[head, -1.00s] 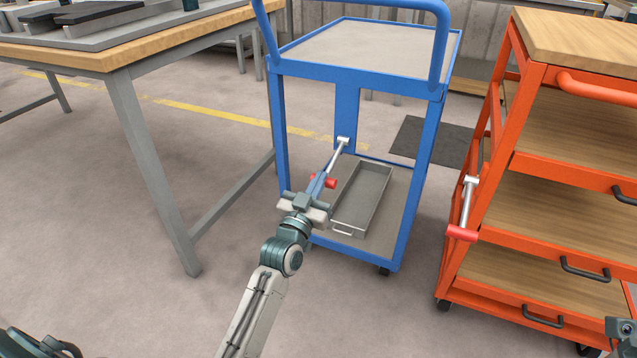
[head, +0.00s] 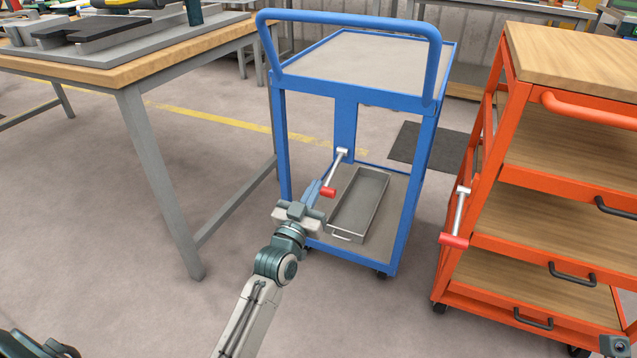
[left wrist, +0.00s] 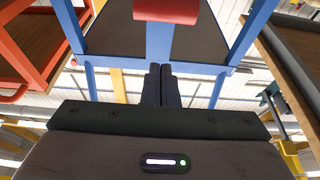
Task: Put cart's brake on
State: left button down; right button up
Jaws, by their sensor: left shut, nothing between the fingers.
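The blue cart (head: 345,98) stands in the middle of the head view. Its brake lever (head: 337,167) is a silver rod sloping down toward me from a pivot on the blue upright, with a red grip (head: 328,192) at its lower end. My left gripper (head: 316,187) is shut and empty, its fingertips just left of the red grip and hiding part of it. Contact cannot be told in the head view. In the left wrist view the shut fingers (left wrist: 162,86) point at the blue upright, and the red grip (left wrist: 166,10) shows at the top edge, apart from them. My right gripper is not in view.
A grey tray (head: 346,238) lies on the cart's lower shelf. An orange cart (head: 512,75) with a similar red-gripped lever (head: 459,215) stands at the right. A wooden-topped workbench (head: 125,73) is at the left. The floor between bench and blue cart is open.

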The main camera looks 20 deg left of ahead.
pick_arm(q)
jog(key=v, duration=0.6)
jog(key=shift+s+f+b, duration=0.3)
jog(key=shift+f+b, duration=0.1)
jog(key=shift+f, duration=0.05)
